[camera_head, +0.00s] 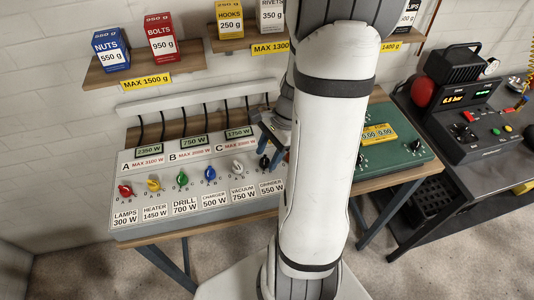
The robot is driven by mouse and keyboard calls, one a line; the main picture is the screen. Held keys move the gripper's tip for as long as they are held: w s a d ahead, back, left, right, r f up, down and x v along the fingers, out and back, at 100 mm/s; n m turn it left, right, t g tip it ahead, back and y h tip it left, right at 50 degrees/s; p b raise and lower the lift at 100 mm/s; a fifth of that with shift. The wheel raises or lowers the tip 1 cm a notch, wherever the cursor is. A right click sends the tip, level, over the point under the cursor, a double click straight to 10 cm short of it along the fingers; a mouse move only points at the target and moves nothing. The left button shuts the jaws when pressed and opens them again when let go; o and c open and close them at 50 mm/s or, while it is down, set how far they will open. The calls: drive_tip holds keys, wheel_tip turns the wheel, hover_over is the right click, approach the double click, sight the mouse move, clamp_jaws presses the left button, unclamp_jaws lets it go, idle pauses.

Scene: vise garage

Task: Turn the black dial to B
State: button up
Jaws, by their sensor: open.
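The black dial (264,162) is the rightmost in a row of coloured dials on the white panel (140,219). It sits above the "GRINDER 550 W" label. My gripper (271,150) is just above and to the right of it, with its dark fingers open around or close to the dial. I cannot tell whether they touch it. The dial is partly hidden, and its pointer and the marks around it are too small to read. Panel displays marked A (149,150), B (193,141) and C (238,132) read 2350 W, 750 W and 1750 W.
The white dial (237,167) is the closest neighbour on the left, then the blue dial (210,173). A green device (395,150) stands to the right. Shelves with boxes (112,50) hang above. My arm hides the space between panel and device.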

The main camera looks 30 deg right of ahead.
drive_tip(key=shift+a+f, duration=0.15)
drive_tip(key=shift+f, duration=0.2)
drive_tip(key=shift+c, duration=0.6)
drive_tip(key=c, duration=0.9)
drive_tip(key=n+g, duration=0.1)
drive_tip(key=n, duration=0.3)
drive_tip(key=shift+w+g+h, duration=0.2)
drive_tip(key=shift+g+h, duration=0.1)
drive_tip(key=shift+g, duration=0.1)
drive_tip(key=shift+w+a+n+g, duration=0.1)
drive_tip(key=shift+n+g, duration=0.4)
drive_tip(key=shift+n, duration=1.3)
drive_tip(key=shift+h, duration=0.3)
